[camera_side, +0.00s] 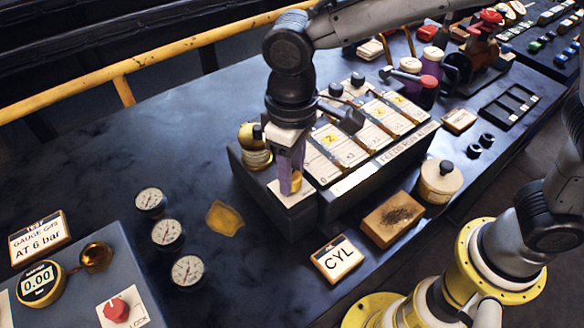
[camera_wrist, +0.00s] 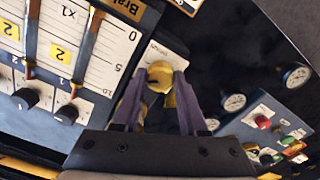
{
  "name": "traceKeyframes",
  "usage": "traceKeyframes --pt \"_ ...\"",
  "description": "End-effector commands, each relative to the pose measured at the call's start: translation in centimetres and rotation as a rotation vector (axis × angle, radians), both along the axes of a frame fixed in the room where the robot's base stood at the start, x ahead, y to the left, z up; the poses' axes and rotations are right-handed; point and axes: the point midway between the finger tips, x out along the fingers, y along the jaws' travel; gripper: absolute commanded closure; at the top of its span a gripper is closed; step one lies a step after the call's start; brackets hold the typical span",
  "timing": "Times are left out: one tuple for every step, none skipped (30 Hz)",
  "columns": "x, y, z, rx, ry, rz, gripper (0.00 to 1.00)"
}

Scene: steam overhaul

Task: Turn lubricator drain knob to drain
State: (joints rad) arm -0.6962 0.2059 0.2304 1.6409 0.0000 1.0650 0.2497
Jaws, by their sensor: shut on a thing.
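The lubricator drain knob is a small brass-yellow knob (camera_side: 296,181) at the front left end of the lubricator box (camera_side: 335,205). It stands over a pale label plate (camera_side: 291,198), whose print I cannot read. My gripper (camera_side: 292,178) points down over it, its purple fingers shut on the knob. In the wrist view the round knob top (camera_wrist: 160,72) sits between the two fingertips (camera_wrist: 159,84). The fingers hide the knob's sides, and I cannot read which way it points.
Levers on scale plates (camera_side: 365,130) stand right of my gripper, and a brass-topped jar (camera_side: 254,147) stands close left. A CYL sign (camera_side: 338,258), a wooden block (camera_side: 393,219) and several gauges (camera_side: 187,271) lie in front and left. The dark bench between is mostly clear.

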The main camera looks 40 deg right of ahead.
Motion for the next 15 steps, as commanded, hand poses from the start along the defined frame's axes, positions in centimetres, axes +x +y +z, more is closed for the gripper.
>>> traceKeyframes --pt "0.05 0.06 0.18 0.003 -0.003 -0.043 1.00" --pt "0.05 0.04 0.17 0.003 -0.003 -0.071 1.00" --pt "0.04 0.04 0.16 0.003 -0.003 -0.109 1.00" --pt "0.03 0.05 0.15 0.002 -0.002 -0.137 1.00" --pt "0.03 0.05 0.15 0.002 -0.002 -0.165 1.00" --pt "0.03 0.05 0.15 0.002 -0.002 -0.202 1.00" --pt "0.03 0.05 0.16 0.002 -0.002 -0.229 1.00" --pt "0.03 0.05 0.16 0.002 -0.002 -0.255 1.00" --pt "0.03 0.06 0.16 0.002 -0.002 -0.289 1.00" --pt "0.03 0.06 0.15 0.002 -0.002 -0.314 1.00" --pt "0.04 0.06 0.15 0.002 -0.002 -0.339 1.00" --pt "0.04 0.06 0.16 0.002 -0.002 -0.370 1.00" --pt "0.04 0.06 0.17 0.002 -0.002 -0.392 1.00" --pt "0.05 0.07 0.18 0.002 -0.003 -0.412 1.00" --pt "0.05 0.07 0.19 0.003 -0.003 -0.439 1.00"
